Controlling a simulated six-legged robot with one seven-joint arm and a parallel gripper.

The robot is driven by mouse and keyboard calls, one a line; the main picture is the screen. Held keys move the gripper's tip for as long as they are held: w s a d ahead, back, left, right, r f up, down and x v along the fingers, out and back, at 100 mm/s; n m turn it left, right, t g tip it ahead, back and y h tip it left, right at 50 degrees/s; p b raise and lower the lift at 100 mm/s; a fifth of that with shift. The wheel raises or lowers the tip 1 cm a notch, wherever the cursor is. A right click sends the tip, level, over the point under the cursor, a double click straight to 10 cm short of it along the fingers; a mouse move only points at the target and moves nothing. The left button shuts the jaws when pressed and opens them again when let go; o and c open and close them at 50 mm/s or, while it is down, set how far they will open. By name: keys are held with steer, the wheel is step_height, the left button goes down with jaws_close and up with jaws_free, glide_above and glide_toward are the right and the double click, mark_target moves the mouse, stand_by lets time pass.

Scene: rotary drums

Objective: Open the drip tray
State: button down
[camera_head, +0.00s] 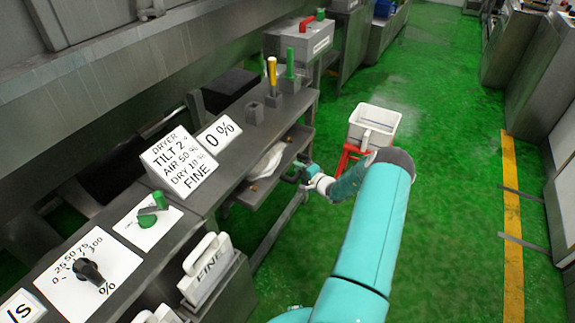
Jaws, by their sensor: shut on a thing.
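The drip tray (297,138) is a flat grey metal tray under the edge of the grey bench, with a whitish sheet or film in it. Its front part juts out from below the bench top toward the aisle. My gripper (295,171) is at the tray's front edge, small and dark in this view. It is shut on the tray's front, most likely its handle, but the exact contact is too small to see. The back of the tray is hidden under the bench.
A white bin (374,125) on a red stand is just beyond my arm. Yellow and green levers (272,75) rise from the bench, near a dryer sign (179,161). The green floor to the right is clear.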

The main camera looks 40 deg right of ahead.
steer(key=s+d, duration=0.3)
steer(key=s, duration=0.6)
steer(key=shift+d, duration=0.15)
steer(key=c, duration=1.2)
jaws_free()
steer(key=shift+c, duration=0.2)
steer(key=shift+w, duration=0.1)
steer(key=s+r, duration=0.2)
steer(key=s, duration=1.1)
steer(key=shift+s+a+r, duration=0.3)
steer(key=shift+a, duration=0.1)
